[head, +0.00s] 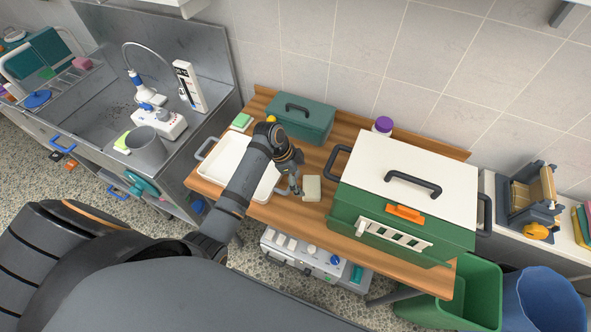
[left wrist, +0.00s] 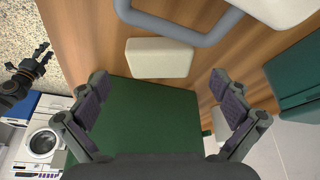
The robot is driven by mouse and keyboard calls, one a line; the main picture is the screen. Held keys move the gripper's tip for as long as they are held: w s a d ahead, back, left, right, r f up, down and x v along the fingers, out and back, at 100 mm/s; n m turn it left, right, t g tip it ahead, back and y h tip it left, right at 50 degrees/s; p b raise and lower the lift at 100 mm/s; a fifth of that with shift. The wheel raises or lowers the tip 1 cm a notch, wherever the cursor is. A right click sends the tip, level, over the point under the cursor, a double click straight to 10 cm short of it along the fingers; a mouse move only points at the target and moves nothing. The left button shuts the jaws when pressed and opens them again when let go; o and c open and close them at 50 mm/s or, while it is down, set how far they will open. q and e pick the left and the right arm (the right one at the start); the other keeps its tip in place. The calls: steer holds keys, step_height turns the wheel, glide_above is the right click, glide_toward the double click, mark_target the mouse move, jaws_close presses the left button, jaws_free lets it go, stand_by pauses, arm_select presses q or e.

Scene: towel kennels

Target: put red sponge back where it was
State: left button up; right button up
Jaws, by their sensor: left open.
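No clearly red sponge shows. A small pinkish-red block (head: 82,63), perhaps the sponge, lies by the dish rack at the far left of the head view. My left gripper (head: 296,190) is open and empty, pointing down over the wooden table, just left of a cream block (head: 312,189). In the left wrist view the cream block (left wrist: 159,58) lies ahead of my open left fingers (left wrist: 168,92), not between them. My right gripper (left wrist: 36,64) shows small at the left of that view; its jaws are too small to read.
A white tray (head: 232,164) with grey handles and a teal toolbox (head: 303,116) stand on the table (head: 258,212). A large green box with a white lid (head: 410,170) blocks the right. The sink (head: 105,95) is left.

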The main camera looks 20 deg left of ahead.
arm_select(q)
steer(key=b+v, duration=0.1)
steer(key=v, duration=0.6)
steer(key=shift+a+r, duration=0.2)
steer(key=shift+r, duration=0.15)
